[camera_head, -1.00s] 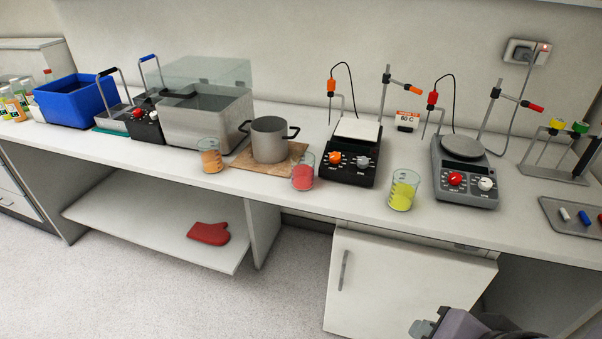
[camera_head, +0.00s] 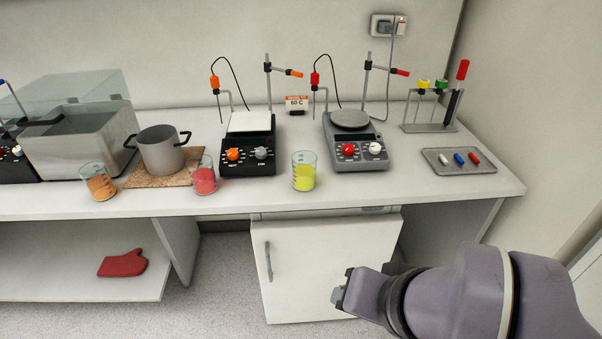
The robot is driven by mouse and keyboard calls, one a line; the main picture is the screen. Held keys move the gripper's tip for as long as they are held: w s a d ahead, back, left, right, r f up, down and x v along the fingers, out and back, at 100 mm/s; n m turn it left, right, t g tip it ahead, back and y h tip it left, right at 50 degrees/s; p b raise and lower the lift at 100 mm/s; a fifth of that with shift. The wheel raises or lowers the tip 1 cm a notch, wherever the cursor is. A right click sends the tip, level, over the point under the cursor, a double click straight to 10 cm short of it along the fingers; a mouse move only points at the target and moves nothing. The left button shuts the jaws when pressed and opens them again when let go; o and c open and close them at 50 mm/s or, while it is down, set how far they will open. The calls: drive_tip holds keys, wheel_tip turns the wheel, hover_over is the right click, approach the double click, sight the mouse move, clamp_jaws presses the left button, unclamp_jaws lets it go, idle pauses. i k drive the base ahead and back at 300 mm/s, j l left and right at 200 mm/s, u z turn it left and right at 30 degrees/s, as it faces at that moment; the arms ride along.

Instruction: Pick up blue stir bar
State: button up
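The blue stir bar (camera_head: 459,158) lies in a shallow grey tray (camera_head: 487,168) at the right end of the bench. It lies between a white stir bar (camera_head: 443,160) on its left and a red stir bar (camera_head: 474,157) on its right. My gripper (camera_head: 340,292) is at the lower middle of the view, below the bench top and in front of the white cabinet, well away from the tray. Its fingers are small and partly hidden, so I cannot tell whether they are open.
A grey hotplate (camera_head: 357,145) and a black hotplate (camera_head: 250,150) stand left of the tray. A beaker of yellow liquid (camera_head: 304,172) stands near the front edge. A rack (camera_head: 430,127) stands behind the tray. The bench top's right end (camera_head: 510,185) is bare.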

sight(458, 158)
drive_tip(key=i+l+z, duration=0.15)
drive_tip(key=l, duration=0.3)
drive_tip(key=i+l+z, duration=0.35)
drive_tip(key=i+l, duration=0.2)
drive_tip(key=l, duration=0.25)
